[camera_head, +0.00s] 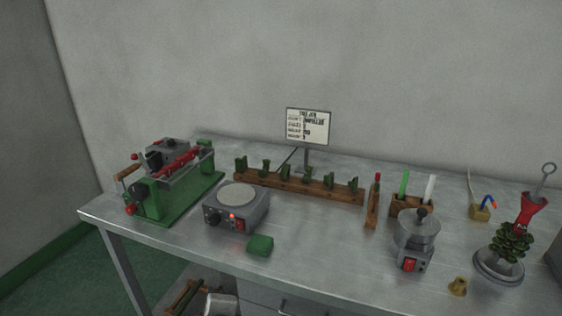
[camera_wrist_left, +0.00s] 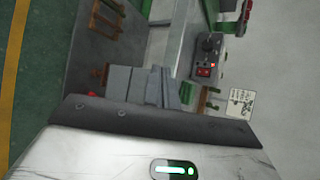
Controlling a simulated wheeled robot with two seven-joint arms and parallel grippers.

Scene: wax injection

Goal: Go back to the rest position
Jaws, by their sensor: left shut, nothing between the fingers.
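My left gripper (camera_wrist_left: 150,86) shows in the left wrist view as grey fingers, shut with nothing between them. It is apart from the bench and its objects, which appear beyond it turned sideways. Neither gripper is in the head view, and my right gripper is in no view. In the head view, the metal bench (camera_head: 325,238) carries a green machine with red parts (camera_head: 165,180) at the left. A hot plate (camera_head: 237,208) with a lit red lamp stands beside it; the hot plate also shows in the left wrist view (camera_wrist_left: 208,55).
A green block (camera_head: 260,245) lies near the bench's front edge. Behind are a wooden rack (camera_head: 300,186) of green pieces and a sign (camera_head: 308,127). At right stand a lidded pot (camera_head: 416,238) and a green tree-like cluster (camera_head: 511,243). The front middle of the bench is clear.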

